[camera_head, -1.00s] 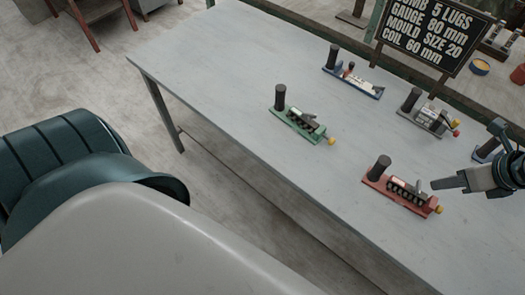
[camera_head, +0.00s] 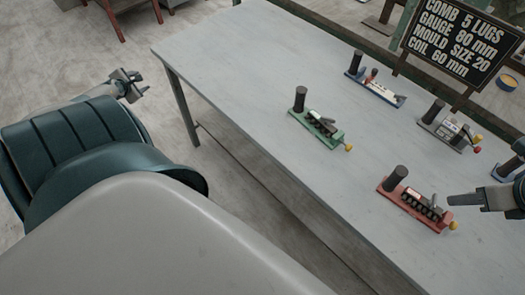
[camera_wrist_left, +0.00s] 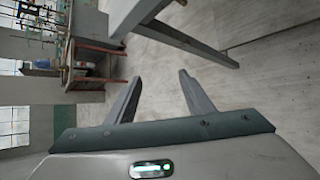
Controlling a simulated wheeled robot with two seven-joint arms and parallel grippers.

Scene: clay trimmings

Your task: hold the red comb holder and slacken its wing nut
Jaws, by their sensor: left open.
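The red comb holder (camera_head: 408,211) lies on the grey table, with a black upright handle (camera_head: 396,178) at its left end and a dark toothed comb along its top. A small yellow piece (camera_head: 453,225) sits at its right end; it is too small to tell whether it is the wing nut. My right gripper (camera_head: 450,200) is just right of the holder, its fingers pointing left and seeming apart from it; its finger gap cannot be made out. My left gripper (camera_head: 140,83) is off the table at the upper left. The left wrist view shows it open and empty (camera_wrist_left: 157,80).
A green holder (camera_head: 318,130), a blue one (camera_head: 378,93) and a grey one (camera_head: 449,132) stand on the table. A black sign (camera_head: 458,42) stands at the back edge, with lettering including 5 lugs and coil 60 mm. The table's left end (camera_head: 215,50) is clear.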

